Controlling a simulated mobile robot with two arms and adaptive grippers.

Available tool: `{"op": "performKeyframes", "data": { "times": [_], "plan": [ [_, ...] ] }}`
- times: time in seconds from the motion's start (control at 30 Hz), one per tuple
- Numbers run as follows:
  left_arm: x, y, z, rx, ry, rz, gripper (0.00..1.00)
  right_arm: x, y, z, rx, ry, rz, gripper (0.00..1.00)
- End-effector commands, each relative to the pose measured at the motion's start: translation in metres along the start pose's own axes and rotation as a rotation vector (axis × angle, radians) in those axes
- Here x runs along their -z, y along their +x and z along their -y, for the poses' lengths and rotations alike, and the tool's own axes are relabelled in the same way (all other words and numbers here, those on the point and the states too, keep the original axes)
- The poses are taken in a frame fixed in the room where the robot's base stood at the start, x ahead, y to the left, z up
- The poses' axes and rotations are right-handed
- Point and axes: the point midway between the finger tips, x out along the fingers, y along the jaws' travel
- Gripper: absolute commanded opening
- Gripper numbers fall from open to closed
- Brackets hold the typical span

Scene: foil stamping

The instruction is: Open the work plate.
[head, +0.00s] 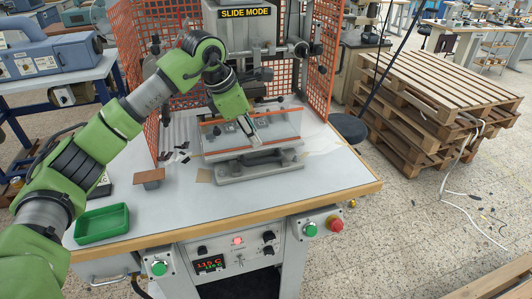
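The work plate (282,131) is a light grey slab with orange strips along its edges, lying flat on a grey base (262,169) under the stamping press (247,32). My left gripper (256,141) comes in from the upper left and points down at the plate's middle, over or touching its surface; I cannot tell which. Its fingers look close together, but their gap is too small to judge. My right gripper is not in view.
A green tray (102,224) sits at the table's front left. Orange mesh guards (318,75) stand at both sides of the press. The control panel (236,254) is below the table's front edge. Wooden pallets (430,95) are stacked at right. The table's front right is clear.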

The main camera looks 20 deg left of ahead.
Motion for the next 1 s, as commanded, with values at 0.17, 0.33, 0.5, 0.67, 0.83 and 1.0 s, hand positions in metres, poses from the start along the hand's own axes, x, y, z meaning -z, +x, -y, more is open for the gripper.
{"op": "performKeyframes", "data": {
  "times": [0.17, 0.33, 0.5, 0.67, 0.83, 1.0],
  "plan": [
    [-0.001, 0.037, 0.002, 0.007, -0.001, -0.002, 0.28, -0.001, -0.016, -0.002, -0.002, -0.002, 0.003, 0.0],
    [-0.002, 0.072, 0.002, 0.006, -0.001, 0.001, 0.28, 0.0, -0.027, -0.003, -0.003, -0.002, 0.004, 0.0],
    [-0.002, 0.098, 0.001, 0.004, 0.0, 0.002, 0.28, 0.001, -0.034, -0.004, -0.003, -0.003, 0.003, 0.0],
    [-0.001, 0.11, 0.001, 0.003, -0.001, 0.003, 0.28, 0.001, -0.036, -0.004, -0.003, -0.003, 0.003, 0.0],
    [-0.001, 0.113, 0.001, 0.002, 0.001, 0.003, 0.28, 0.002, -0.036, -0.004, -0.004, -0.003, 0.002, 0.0],
    [-0.001, 0.113, 0.001, 0.002, 0.001, 0.003, 0.2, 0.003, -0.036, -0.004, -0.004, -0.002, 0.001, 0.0]
  ]
}}
